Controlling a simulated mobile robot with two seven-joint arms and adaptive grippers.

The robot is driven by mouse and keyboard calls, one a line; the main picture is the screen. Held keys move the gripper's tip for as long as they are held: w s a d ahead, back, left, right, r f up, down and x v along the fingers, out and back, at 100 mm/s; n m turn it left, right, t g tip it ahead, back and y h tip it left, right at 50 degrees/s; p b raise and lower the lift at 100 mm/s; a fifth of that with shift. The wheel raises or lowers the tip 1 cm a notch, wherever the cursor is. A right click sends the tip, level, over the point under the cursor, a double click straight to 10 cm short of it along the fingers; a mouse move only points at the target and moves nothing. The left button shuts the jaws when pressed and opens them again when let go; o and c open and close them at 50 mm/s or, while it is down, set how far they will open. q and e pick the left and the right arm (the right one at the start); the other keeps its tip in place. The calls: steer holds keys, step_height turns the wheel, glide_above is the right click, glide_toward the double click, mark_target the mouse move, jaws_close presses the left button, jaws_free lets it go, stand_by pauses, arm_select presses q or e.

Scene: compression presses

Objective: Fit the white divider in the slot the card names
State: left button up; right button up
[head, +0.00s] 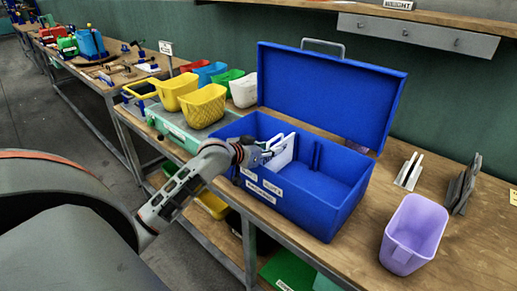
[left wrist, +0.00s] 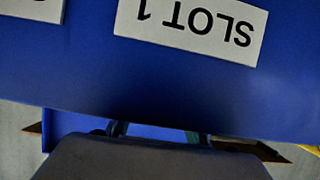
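The white divider (head: 285,149) stands upright in the left part of the open blue box (head: 335,190), with its top near rim height. My left gripper (head: 266,152) reaches over the front wall from the left and is right against the divider. Whether its fingers are closed on it is hidden. In the left wrist view, the box's front wall fills the frame, with an upside-down "SLOT 1" label (left wrist: 190,25) and part of another label (left wrist: 35,8). A larger label (head: 263,186) sits lower on the front, too small to read. My right gripper is not in view.
A lilac bin (head: 413,234) stands right of the box. Behind it are a white upright piece (head: 409,171) and grey upright pieces (head: 461,185). Yellow baskets (head: 203,105) stand on the left. The raised lid (head: 329,92) closes off the back.

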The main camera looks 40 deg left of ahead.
arm_select(q)
steer(key=v, duration=0.9)
steer(key=shift+w+r, duration=0.1)
steer(key=shift+r, duration=0.2)
steer(key=shift+a, duration=0.1)
